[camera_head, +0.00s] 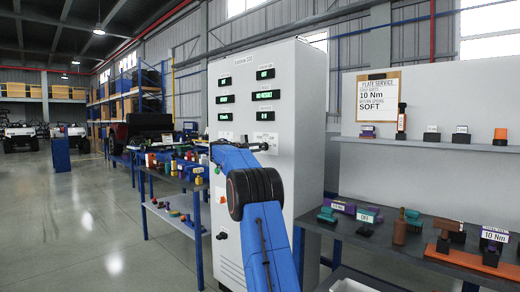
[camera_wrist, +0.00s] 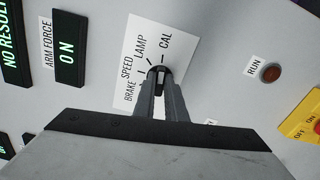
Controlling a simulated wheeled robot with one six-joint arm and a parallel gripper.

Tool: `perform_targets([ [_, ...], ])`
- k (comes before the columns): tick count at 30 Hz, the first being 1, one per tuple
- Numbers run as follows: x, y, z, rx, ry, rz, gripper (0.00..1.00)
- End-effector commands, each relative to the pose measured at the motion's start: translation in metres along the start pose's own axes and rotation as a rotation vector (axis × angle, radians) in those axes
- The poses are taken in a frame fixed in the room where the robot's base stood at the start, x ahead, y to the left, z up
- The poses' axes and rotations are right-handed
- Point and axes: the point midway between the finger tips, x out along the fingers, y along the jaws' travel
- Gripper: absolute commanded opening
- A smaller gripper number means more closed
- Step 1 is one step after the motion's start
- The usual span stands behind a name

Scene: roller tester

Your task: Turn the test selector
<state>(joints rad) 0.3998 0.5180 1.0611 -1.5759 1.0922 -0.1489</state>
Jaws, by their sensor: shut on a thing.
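The test selector is a small dark knob (camera_wrist: 160,76) on a white label plate (camera_wrist: 140,38). The plate reads BRAKE, SPEED, LAMP and CAL around the knob, with short tick marks. My gripper (camera_wrist: 158,84) is shut on the knob, one finger on each side, in the wrist view. The fingers hide much of the knob, so I cannot tell which label it points to. In the head view, my blue arm reaches to the front of the tall grey cabinet (camera_head: 284,190) and hides the selector there.
In the wrist view, displays (camera_wrist: 68,48), a RUN lamp or button (camera_wrist: 270,73) and a yellow switch plate with a red part (camera_wrist: 303,122) lie around the selector. A workbench with tools (camera_head: 400,245) stands right of the cabinet. The floor at left (camera_head: 80,225) is clear.

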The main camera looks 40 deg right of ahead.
Motion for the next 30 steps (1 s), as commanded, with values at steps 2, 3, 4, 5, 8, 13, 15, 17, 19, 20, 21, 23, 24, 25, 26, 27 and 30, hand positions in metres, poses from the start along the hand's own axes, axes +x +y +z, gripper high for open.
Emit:
perform_targets([
  [2,0.0,-0.003,0.0,-0.001,-0.002,-0.004,0.0],
  [3,0.0,-0.003,0.0,-0.001,-0.002,-0.004,0.2],
  [4,0.0,-0.002,0.0,-0.001,-0.002,-0.004,0.28],
  [5,0.0,-0.002,0.0,-0.001,-0.002,-0.003,0.3],
  [8,0.0,-0.002,0.0,-0.001,-0.001,-0.003,0.3],
  [13,0.0,-0.001,0.0,-0.001,-0.001,-0.002,0.3],
  [15,-0.003,-0.001,0.0,-0.001,0.0,-0.001,0.3],
  [17,-0.007,0.0,0.0,-0.001,0.0,-0.001,0.3],
  [19,-0.015,-0.001,0.0,-0.002,0.0,-0.002,0.3],
  [20,-0.019,-0.001,-0.001,-0.002,0.0,-0.002,0.3],
  [21,-0.026,-0.001,-0.001,-0.002,0.001,-0.002,0.3],
  [23,-0.038,0.0,-0.001,-0.001,0.002,-0.001,0.3],
  [24,-0.046,0.0,-0.001,-0.001,0.001,-0.002,0.3],
  [25,-0.052,0.0,-0.001,-0.001,0.001,-0.002,0.3],
  [26,-0.058,-0.001,-0.001,-0.001,0.002,-0.002,0.3],
  [27,-0.066,-0.001,-0.001,-0.002,0.003,-0.001,0.3],
  [30,-0.086,-0.001,-0.001,-0.002,0.003,-0.001,0.3],
])
